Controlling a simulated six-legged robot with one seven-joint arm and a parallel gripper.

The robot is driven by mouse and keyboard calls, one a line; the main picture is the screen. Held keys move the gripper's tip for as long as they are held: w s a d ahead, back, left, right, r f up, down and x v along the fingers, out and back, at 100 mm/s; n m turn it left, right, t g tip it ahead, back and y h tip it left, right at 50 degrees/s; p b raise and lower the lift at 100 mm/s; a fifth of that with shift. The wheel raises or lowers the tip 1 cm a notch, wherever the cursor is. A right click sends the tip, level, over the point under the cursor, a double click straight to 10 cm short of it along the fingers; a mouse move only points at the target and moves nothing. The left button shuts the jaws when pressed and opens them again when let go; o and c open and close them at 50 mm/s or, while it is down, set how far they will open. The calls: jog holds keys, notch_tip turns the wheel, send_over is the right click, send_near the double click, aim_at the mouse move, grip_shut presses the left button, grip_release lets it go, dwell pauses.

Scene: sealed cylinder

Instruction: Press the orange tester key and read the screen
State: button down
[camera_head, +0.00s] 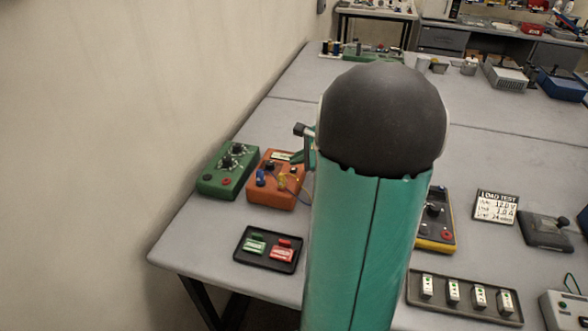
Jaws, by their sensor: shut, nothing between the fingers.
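The orange tester (272,195) lies on the grey bench left of my arm. A blue knob, a dark knob and small yellow parts show on its top. A small pale panel, perhaps its screen, shows at its far edge; I cannot read it. I cannot tell which part is the key. My gripper (298,156) shows only in part, as teal and dark pieces beside my large teal arm link. It is shut, over or near the tester's far right side. I cannot tell whether it touches the tester. My arm hides the rest.
A green box with knobs (228,172) stands close left of the tester. A black tray (241,258) with green and red pieces lies in front. A yellow-black meter (435,242), a "LOAD TEST" card (496,207) and a tray of white modules (418,297) lie right. A wall borders the left.

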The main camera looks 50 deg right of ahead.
jog(key=shift+f, duration=0.15)
jog(key=shift+f, duration=0.3)
jog(key=shift+f, duration=0.35)
dwell(0.6)
jog(key=shift+r, duration=0.8)
jog(key=shift+r, duration=2.5)
